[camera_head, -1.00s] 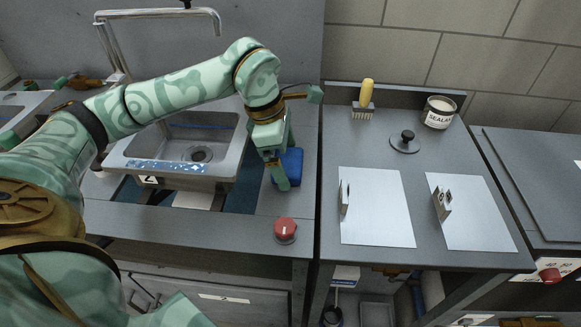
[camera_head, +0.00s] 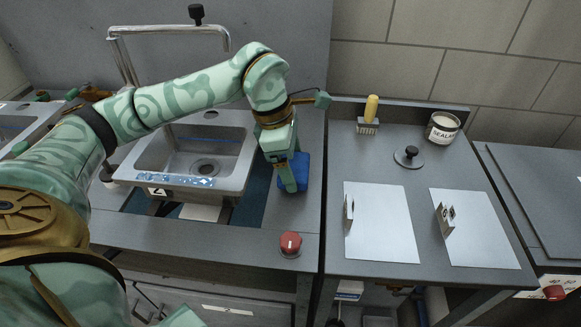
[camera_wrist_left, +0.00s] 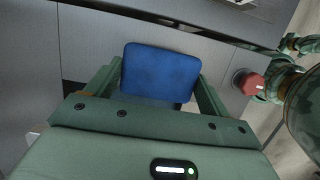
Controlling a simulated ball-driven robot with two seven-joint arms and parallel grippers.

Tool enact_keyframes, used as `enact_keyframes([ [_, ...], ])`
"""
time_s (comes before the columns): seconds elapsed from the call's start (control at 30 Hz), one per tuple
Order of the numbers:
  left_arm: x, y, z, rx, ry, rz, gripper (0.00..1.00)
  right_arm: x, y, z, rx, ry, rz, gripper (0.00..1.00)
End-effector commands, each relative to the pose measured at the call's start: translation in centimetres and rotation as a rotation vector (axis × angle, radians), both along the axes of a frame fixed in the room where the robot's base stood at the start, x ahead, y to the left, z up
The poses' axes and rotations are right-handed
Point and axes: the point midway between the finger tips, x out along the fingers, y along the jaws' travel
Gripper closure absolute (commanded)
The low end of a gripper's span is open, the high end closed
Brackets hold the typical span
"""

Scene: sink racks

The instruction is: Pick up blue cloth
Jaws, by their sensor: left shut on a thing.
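The blue cloth (camera_head: 300,170) is a small folded blue pad on the grey counter, right of the sink. In the left wrist view the blue cloth (camera_wrist_left: 160,72) fills the space between the two fingers. My left gripper (camera_head: 290,186) is shut on it, pointing down, and partly hides it in the head view. The left gripper also shows in the left wrist view (camera_wrist_left: 160,90). I cannot tell whether the cloth is clear of the counter. My right gripper is not in view.
A sink (camera_head: 190,160) with a tall faucet (camera_head: 170,30) stands to the left. A red knob (camera_head: 291,244) is near the counter's front edge. To the right are a yellow-handled brush (camera_head: 370,115), a sealant jar (camera_head: 442,128), a black-knobbed lid (camera_head: 409,157) and two pale plates (camera_head: 385,222).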

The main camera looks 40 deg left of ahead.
Motion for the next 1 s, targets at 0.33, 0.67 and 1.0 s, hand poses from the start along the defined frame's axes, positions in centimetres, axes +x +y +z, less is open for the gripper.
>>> enact_keyframes([
  [0.33,-7.6,-1.3,7.8,0.005,-0.004,-0.003,0.41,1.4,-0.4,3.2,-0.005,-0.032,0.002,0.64],
  [0.67,-13.2,-2.5,10.0,0.001,-0.002,0.0,0.41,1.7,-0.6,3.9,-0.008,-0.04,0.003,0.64],
  [1.0,-13.8,-2.6,10.2,0.001,-0.001,0.0,0.41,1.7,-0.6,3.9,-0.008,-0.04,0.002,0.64],
])
